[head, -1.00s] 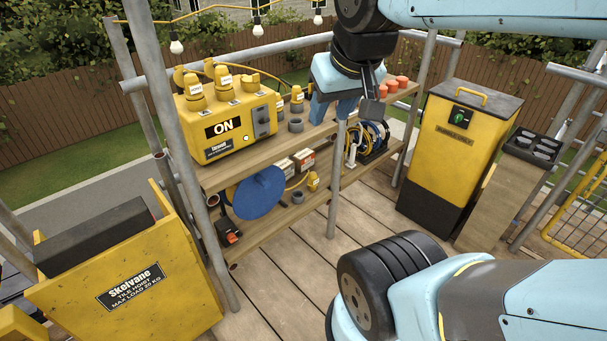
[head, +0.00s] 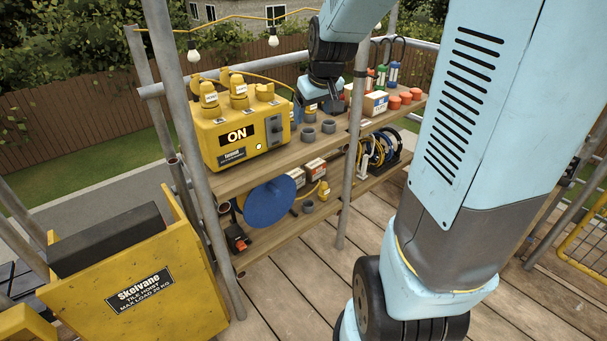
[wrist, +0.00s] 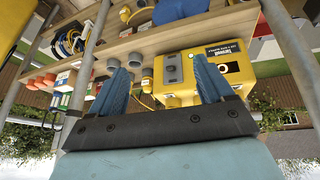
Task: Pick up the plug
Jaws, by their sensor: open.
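Several yellow plugs (head: 239,92) stand in the top of the yellow power box (head: 240,137), which reads ON. Another yellow plug (head: 323,190) lies on the lower shelf; it also shows in the wrist view (wrist: 125,13). I cannot tell which plug is meant. My gripper (head: 310,112) is open at the upper shelf, just right of the box, its tips partly hidden. In the wrist view my blue fingers (wrist: 160,70) are apart, with the box (wrist: 180,80) behind and between them. A yellow piece (wrist: 148,100) shows between them, too small to identify. Nothing is visibly held.
Grey rings (head: 308,134) stand on the upper shelf (head: 345,127), with orange caps (head: 405,98) and a small carton (head: 375,103) to the right. A blue disc (head: 270,202) is below. Scaffold poles (head: 352,150) stand in front. A yellow tile hoist (head: 140,285) is at left.

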